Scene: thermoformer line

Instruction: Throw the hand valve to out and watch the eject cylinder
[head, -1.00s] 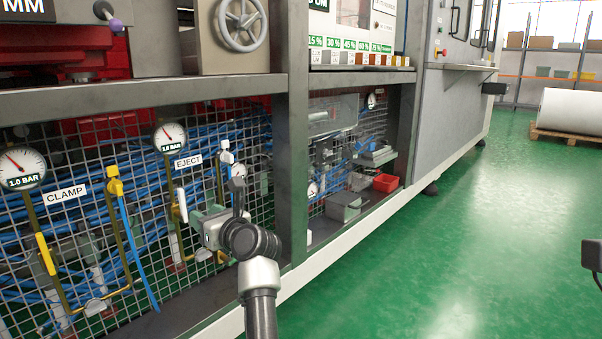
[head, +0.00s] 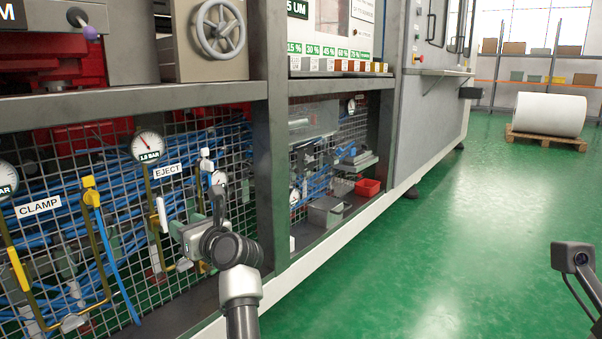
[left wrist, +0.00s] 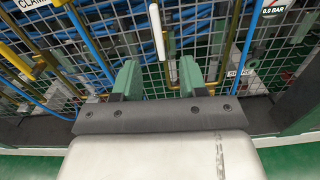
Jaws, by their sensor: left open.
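The white lever of the hand valve (head: 162,214) stands nearly upright on brass piping below the EJECT label (head: 167,171). The gauge (head: 147,147) above it reads about 1.0 BAR. My left gripper (head: 181,233) is just right of and below the lever. In the left wrist view its green fingers (left wrist: 159,80) are apart and empty, and the white lever (left wrist: 157,32) shows beyond the gap between them, apparently not touched. I cannot make out the eject cylinder for certain. My right gripper does not show.
A wire mesh (head: 100,255) with blue hoses behind it backs the valves. The CLAMP valve's yellow lever (head: 19,268) is to the left. A steel post (head: 272,150) stands close right of my left gripper. The green floor (head: 430,240) at right is clear.

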